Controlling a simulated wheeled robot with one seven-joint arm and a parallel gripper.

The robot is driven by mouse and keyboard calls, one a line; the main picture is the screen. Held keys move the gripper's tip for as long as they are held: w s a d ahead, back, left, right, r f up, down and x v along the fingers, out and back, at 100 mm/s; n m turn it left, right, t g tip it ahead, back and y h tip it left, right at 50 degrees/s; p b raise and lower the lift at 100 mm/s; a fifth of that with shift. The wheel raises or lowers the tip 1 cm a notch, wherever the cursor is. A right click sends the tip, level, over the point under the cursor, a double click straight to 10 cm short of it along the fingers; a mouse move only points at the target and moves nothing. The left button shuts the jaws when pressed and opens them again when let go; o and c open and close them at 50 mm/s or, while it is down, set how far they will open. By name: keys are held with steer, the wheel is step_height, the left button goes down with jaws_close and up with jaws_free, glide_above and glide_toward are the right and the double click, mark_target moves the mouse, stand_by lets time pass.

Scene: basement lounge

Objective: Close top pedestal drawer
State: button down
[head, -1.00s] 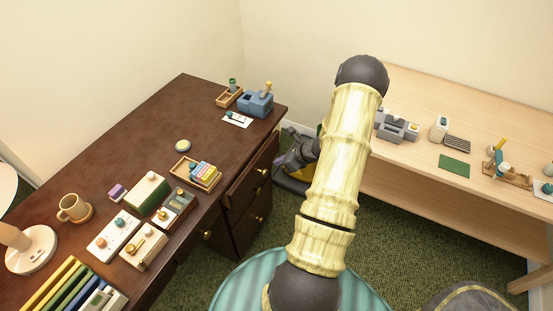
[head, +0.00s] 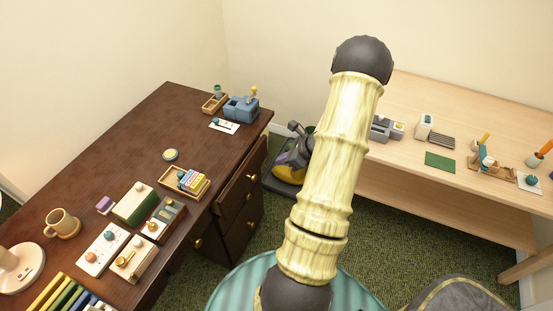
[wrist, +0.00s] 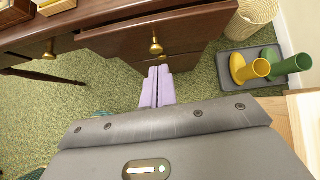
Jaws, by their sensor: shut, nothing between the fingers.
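The dark wood pedestal is under the right end of the dark desk. Its top drawer (head: 240,182) has a round brass knob (head: 251,177). In the wrist view the top drawer (wrist: 190,32) stands out past the desk edge at its left end, so it looks partly open, and its knob (wrist: 155,47) faces me. A lower knob shows just beneath it. My gripper (wrist: 160,70) is shut and empty, its lilac fingertips close below the top knob. I cannot tell whether they touch the pedestal.
A tray (wrist: 232,66) with yellow and green boots (wrist: 289,65) stands right of the pedestal, beside a woven basket (wrist: 245,25). A pale wood table (head: 420,185) is at the right. The desk (head: 130,150) holds small items. Green carpet lies between.

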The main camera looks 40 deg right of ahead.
steer(key=s+a+r+n+g+h, duration=0.1)
steer(key=a+r+n, duration=0.4)
steer(key=a+n, duration=0.5)
steer(key=s+a+r+n+g+h, duration=0.1)
steer(key=a+r+n, duration=0.4)
steer(key=a+n, duration=0.5)
steer(key=s+a+r+n+g+h, duration=0.1)
steer(key=s+a+r+n+g, duration=0.2)
steer(key=a+n, duration=0.8)
step_height(320, 180, up, 2)
steer(key=shift+s+r+h, duration=0.25)
steer(key=shift+s+h, duration=0.15)
steer(key=shift+s, duration=0.25)
steer(key=shift+a, duration=0.15)
